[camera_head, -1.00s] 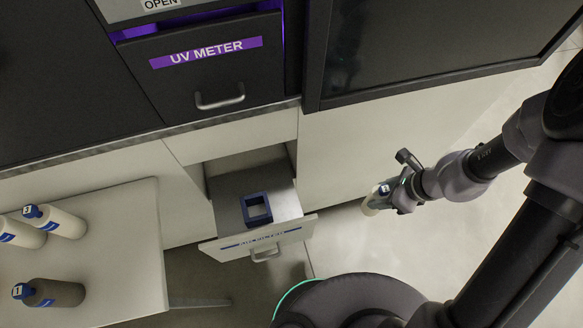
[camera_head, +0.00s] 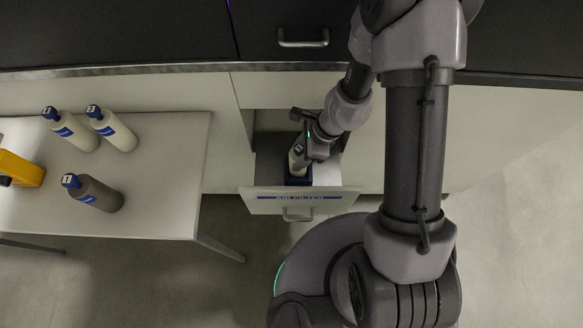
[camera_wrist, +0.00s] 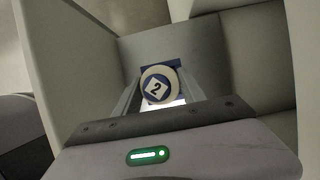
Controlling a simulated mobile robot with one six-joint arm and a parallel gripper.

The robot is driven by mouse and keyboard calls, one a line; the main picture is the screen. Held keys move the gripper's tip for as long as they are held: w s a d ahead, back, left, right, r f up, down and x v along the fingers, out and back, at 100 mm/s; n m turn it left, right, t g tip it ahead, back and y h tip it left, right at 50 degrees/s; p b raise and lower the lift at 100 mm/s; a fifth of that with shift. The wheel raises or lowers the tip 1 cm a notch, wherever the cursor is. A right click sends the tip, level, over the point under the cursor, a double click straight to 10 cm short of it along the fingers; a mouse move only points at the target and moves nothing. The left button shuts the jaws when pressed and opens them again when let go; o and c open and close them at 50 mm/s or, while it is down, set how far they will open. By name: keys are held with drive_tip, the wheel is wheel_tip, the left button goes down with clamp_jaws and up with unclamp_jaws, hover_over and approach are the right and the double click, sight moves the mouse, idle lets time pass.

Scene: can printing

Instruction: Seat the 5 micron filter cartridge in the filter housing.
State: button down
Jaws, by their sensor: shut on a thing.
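My gripper (camera_head: 305,148) is shut on a pale cartridge (camera_head: 297,158), reaching down into the open drawer. The cartridge's top label in the wrist view (camera_wrist: 156,88) seems to read "2"; I cannot confirm a 5 micron marking. The blue square filter housing (camera_head: 298,182) lies in the drawer under the cartridge. The cartridge's lower end meets the housing in the head view, tilted slightly; I cannot tell how deep it sits inside.
The open drawer (camera_head: 262,200) is labelled AIR FILTER, with close side walls. On the left table (camera_head: 185,190) stand two pale cartridges (camera_head: 70,130) (camera_head: 111,128), a dark one (camera_head: 95,194) and a yellow object (camera_head: 22,169).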

wheel_tip(320, 180, down, 4)
drive_tip(key=shift+f+b, duration=0.1)
drive_tip(key=shift+b, duration=0.9)
drive_tip(key=shift+f, duration=0.2)
drive_tip(key=c, duration=0.7)
unclamp_jaws()
drive_tip(key=shift+o, duration=0.2)
